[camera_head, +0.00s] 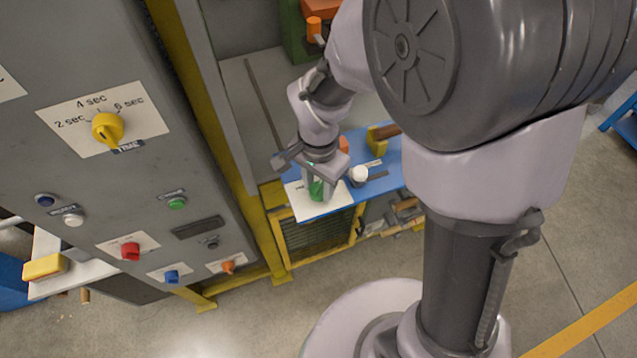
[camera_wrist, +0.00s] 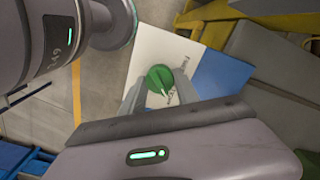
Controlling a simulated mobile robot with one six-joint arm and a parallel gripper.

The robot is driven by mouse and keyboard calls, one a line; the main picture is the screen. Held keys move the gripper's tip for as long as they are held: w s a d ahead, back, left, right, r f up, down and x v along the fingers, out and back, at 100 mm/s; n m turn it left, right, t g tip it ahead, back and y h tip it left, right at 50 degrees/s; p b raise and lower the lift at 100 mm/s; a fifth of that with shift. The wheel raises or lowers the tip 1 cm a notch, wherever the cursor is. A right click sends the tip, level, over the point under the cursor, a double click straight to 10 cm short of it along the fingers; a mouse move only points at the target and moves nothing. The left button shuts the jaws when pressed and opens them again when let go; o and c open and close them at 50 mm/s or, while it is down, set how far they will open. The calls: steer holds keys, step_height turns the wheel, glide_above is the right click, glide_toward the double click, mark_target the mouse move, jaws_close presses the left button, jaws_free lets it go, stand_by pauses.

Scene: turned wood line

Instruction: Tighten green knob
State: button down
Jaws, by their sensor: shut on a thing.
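The green knob (camera_wrist: 160,80) shows in the wrist view as a round green cap with a raised bar across it. It stands on a white plate (camera_wrist: 150,50) with some dark lettering beside it. My gripper (camera_wrist: 152,92) is shut on the green knob, with one finger on each side of it. In the head view the green knob (camera_head: 317,189) is partly hidden behind my gripper (camera_head: 318,178). The white plate (camera_head: 325,207) lies on the left end of a blue panel.
The blue panel (camera_head: 383,182) also carries a white knob (camera_head: 358,175) and a yellow block (camera_head: 377,136), close to my gripper's right. A grey control cabinet (camera_head: 120,190) with a yellow dial (camera_head: 107,128) stands at the left. Open floor (camera_head: 250,320) lies in front.

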mark_target(319, 187)
steer(key=c, duration=0.9)
jaws_free()
step_height(319, 187, up, 18)
steer(key=p, duration=0.6)
steer(key=shift+f+p, duration=0.25)
steer(key=shift+p, duration=0.15)
steer(key=shift+d, duration=0.1)
steer(key=s+d+r+n+t+y+b, duration=0.2)
steer(key=s+d+n+t+b, duration=0.2)
steer(key=s, duration=0.8)
steer(key=shift+d+r+t+b, duration=0.35)
steer(key=shift+d+t+b, duration=0.55)
steer(key=shift+d+b, duration=0.3)
